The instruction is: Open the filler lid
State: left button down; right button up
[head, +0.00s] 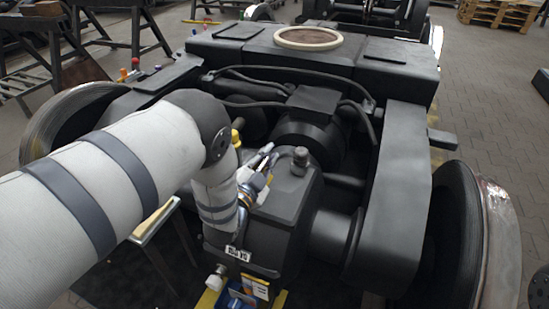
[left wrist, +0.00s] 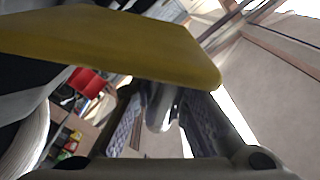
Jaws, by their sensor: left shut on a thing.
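A yellow plate-like part, likely the filler lid (left wrist: 120,45), spans the top of the left wrist view, close to the camera and tilted. In the head view a small yellow part (head: 237,136) shows beside my arm, mostly hidden; I cannot tell if it is the same part. My left gripper (head: 262,160) is over the top of the dark gearbox housing (head: 270,215). In the left wrist view its two fingers (left wrist: 163,120) close around a grey metal piece (left wrist: 160,105); its link to the lid is unclear. My right gripper is out of view.
A dark knob-like cap (head: 300,156) stands on the housing right of the gripper. Dark hoses (head: 290,80) and the bogie frame (head: 400,170) surround it. Wheels (head: 455,230) flank the frame. A blue box (head: 240,291) lies below the housing.

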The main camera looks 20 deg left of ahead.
pick_arm(q)
jog(key=shift+s+d+f, duration=0.15)
jog(key=shift+d+f, duration=0.15)
jog(key=shift+d, duration=0.35)
jog(key=shift+s+d+f, duration=0.15)
jog(key=shift+d+f, duration=0.1)
jog(key=shift+d, duration=0.35)
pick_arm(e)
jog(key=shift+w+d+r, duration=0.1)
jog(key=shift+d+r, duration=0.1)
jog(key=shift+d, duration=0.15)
pick_arm(q)
jog(key=c, duration=1.7)
grip_release()
jog(key=shift+f, duration=0.1)
jog(key=shift+o, duration=0.2)
jog(key=shift+a, duration=0.1)
jog(key=s, duration=1.1)
jog(key=shift+s+a+r, duration=0.2)
jog(key=shift+s+r, duration=0.1)
jog(key=shift+s, duration=0.1)
